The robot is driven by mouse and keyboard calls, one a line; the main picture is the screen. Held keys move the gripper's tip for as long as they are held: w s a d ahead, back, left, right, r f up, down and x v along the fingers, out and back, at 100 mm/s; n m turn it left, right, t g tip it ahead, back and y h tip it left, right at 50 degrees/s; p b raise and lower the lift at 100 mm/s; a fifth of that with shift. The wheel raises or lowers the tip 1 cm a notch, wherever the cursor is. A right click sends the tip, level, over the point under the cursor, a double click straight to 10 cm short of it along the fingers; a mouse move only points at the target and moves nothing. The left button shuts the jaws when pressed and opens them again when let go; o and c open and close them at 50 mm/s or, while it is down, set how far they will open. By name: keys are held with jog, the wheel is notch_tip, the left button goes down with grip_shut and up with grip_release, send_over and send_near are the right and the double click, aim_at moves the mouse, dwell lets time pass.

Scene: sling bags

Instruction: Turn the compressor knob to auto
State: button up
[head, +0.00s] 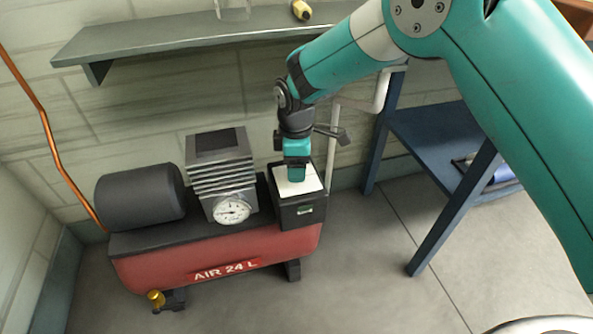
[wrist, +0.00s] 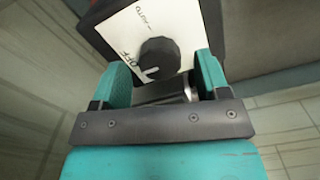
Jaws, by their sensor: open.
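The compressor (head: 215,258) is a red tank lettered AIR 24 L on the floor by the wall. Its dark switch box (head: 300,213) stands on its right end. In the wrist view, the white top plate (wrist: 118,32) carries the words OFF and AUTO, and the black round knob (wrist: 160,58) sits on it. A pale mark on the knob lies on the side near OFF. My gripper (head: 296,178) hangs over the box, pointing down. In the wrist view, the fingers of my gripper (wrist: 163,62) are apart on either side of the knob, with visible gaps. The head view hides the knob.
A pressure gauge (head: 233,210) and ribbed pump head (head: 222,172) stand just left of the box. A grey shelf (head: 180,42) juts from the wall above. A blue bench (head: 440,135) stands to the right. The floor (head: 360,270) in front is clear.

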jog(key=shift+f, duration=0.65)
jog(key=c, duration=0.9)
jog(key=shift+c, duration=0.2)
